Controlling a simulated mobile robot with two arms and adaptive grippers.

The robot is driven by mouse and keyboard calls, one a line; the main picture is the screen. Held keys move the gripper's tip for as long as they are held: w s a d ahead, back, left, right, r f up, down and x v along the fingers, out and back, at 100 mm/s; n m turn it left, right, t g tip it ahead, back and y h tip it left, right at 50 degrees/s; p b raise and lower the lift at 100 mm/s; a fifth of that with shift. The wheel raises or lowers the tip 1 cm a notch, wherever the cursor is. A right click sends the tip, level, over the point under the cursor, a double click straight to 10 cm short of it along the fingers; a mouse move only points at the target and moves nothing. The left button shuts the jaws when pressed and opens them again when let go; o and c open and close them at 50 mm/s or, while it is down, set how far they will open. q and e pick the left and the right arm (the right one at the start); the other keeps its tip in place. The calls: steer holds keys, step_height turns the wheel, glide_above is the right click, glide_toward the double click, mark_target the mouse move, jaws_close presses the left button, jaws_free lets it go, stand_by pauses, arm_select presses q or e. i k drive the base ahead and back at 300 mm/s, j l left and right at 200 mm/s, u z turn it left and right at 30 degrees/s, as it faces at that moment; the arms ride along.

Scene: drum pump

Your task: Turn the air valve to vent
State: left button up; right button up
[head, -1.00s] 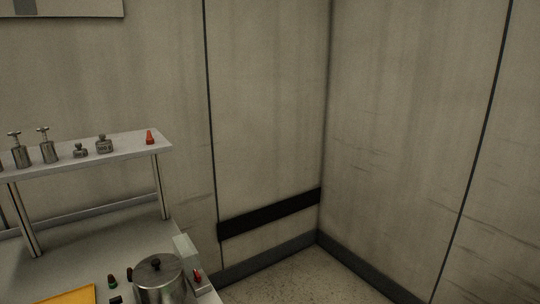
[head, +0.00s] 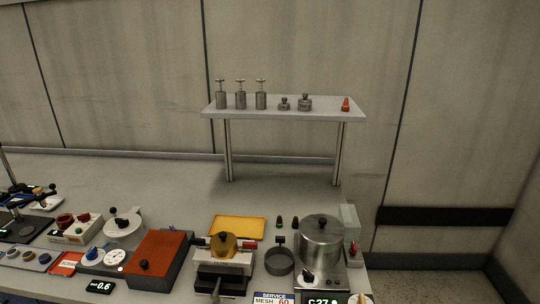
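I cannot tell for sure which part is the air valve. At the lower left of the head view, a blue and white knob (head: 93,255) sits beside a round white gauge (head: 115,258). A small black display (head: 99,287) in front of them seems to read 0.6. A white round-lidded vessel (head: 123,228) with a black handle on top stands just behind. Neither of my grippers shows in the head view.
A red-topped box (head: 158,255), a yellow tray (head: 237,228) and a steel pot (head: 321,242) stand along the bench. A raised shelf (head: 330,113) holds several metal weights or canisters and a red item. The bench behind the left devices is clear.

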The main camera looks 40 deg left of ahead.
mark_target(92, 254)
steer(key=u, duration=2.45)
